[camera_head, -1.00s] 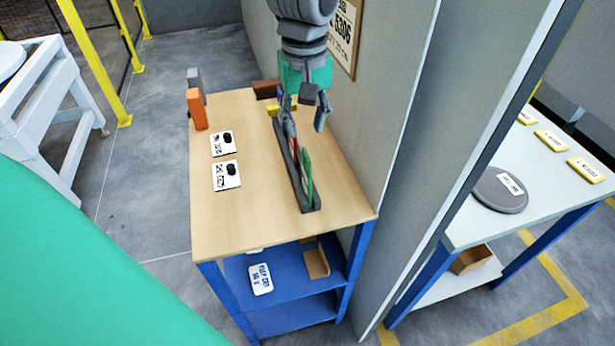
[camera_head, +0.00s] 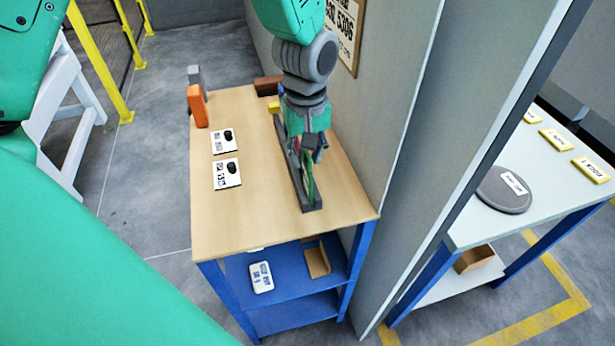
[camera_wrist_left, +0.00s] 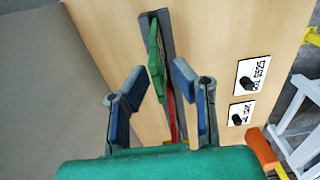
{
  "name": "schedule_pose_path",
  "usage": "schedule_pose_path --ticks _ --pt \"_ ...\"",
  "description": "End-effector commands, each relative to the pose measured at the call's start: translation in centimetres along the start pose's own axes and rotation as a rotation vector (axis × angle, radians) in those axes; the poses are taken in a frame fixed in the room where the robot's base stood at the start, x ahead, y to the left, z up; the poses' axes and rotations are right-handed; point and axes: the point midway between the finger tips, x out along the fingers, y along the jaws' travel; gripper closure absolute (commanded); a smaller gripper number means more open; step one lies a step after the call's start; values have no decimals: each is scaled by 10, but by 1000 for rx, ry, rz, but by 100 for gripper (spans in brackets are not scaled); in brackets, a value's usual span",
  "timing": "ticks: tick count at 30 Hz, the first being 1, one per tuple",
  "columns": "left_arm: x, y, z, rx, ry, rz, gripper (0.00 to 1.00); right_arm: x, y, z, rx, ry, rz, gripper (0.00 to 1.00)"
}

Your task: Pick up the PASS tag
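A green tag (camera_head: 309,187), which I take for the PASS tag though no lettering is readable, stands upright in a long dark rack (camera_head: 313,205) on the wooden table. My left gripper (camera_head: 311,152) is low over the rack and partly hides the tags. In the left wrist view my left gripper (camera_wrist_left: 160,100) is open, with the green tag (camera_wrist_left: 156,62) beyond and between its blue-padded fingers. A red tag (camera_wrist_left: 172,118) stands in the same rack, close to the green one. I cannot tell whether a finger touches either tag. My right gripper is not in view.
Two white label cards with black pieces (camera_head: 227,174) lie left of the rack. An orange block (camera_head: 197,106) stands at the table's far left corner. A grey wall (camera_head: 375,120) rises close on the right. The table's front left is clear.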

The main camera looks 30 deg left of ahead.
Motion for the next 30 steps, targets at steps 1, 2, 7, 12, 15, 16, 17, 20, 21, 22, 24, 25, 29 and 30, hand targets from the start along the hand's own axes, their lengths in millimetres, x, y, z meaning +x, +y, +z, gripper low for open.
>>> schedule_pose_path --ticks 1,2,7,12,15,16,17,20,21,22,24,25,29,30 --pt "0 0 0 0 0 0 100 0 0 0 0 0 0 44" --pt "0 0 0 0 0 0 100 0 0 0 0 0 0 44" --pt "0 1 0 1 -1 -1 100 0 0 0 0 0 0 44" --pt "-1 1 0 1 0 -1 100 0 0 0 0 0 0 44" --pt "-10 1 -1 1 1 0 100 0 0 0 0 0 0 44" --pt "-14 1 -1 2 2 1 100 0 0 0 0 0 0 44" --pt "-20 1 -1 2 3 2 100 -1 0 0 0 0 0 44" --pt "-40 1 -1 1 3 2 100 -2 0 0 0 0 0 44" --pt "-49 1 -1 0 4 4 100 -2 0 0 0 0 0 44" --pt "-55 1 -1 0 3 3 100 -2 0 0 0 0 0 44" --pt "-69 1 -1 1 4 2 100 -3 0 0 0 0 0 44" --pt "-74 1 -1 1 4 3 100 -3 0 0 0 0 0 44" --pt "-92 1 -1 1 2 0 100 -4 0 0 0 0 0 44" --pt "-95 1 -1 1 1 0 100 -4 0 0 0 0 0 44"
